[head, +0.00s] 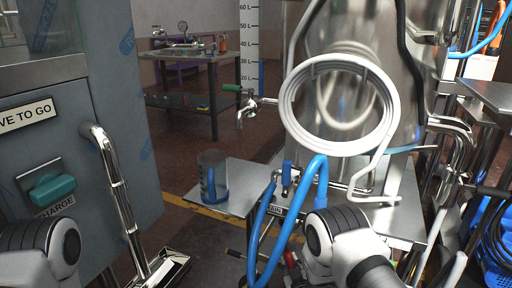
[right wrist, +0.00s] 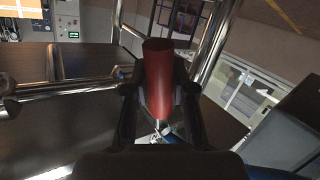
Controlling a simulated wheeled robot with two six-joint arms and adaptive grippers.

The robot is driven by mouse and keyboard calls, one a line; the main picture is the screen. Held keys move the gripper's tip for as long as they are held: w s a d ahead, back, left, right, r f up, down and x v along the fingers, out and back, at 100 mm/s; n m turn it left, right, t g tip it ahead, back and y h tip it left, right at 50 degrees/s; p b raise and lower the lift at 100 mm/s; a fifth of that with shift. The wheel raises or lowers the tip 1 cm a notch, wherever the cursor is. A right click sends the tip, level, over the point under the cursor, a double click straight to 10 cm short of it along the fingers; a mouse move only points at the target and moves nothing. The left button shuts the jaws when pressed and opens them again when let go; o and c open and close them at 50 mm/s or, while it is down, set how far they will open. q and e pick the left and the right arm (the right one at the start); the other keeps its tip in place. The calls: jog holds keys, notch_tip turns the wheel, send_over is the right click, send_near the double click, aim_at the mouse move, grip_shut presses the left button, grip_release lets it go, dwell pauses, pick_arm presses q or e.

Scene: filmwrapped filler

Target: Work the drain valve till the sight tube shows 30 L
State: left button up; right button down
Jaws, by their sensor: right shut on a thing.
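The sight tube (head: 262,76) stands behind the steel tank, beside a white scale (head: 248,40) marked in litres. Its blue column tops out roughly level with the 30 L mark; it is too small to read exactly. A DRAIN label (head: 273,209) is on the steel shelf's front edge, partly behind a blue hose. In the right wrist view, my right gripper (right wrist: 158,100) is shut on a red cylindrical handle (right wrist: 158,70), with a finger on each side. In the head view that gripper is low, below the shelf, mostly hidden by my arm. My left gripper is out of view.
A blue hose (head: 263,225) loops over the shelf (head: 237,190) close to my right arm. A clear mug (head: 212,177) stands on the shelf's left. A coiled white tube (head: 287,105) hangs before the tank (head: 325,32). A grey cabinet (head: 95,110) fills the left.

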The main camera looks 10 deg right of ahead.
jog(key=shift+w+a+f+m+t+y+b, duration=0.15)
jog(key=shift+w+a+m+t+b, duration=0.45)
jog(key=shift+b, duration=0.5)
jog(key=shift+w+a+r+m+t+y+b, duration=0.15)
jog(key=shift+a+m+t+b, duration=0.25)
jog(key=shift+m+b, duration=0.55)
jog(key=c, duration=0.9)
grip_release()
jog(key=shift+c, duration=0.2)
jog(key=shift+f, duration=0.15)
jog(key=s, duration=1.2)
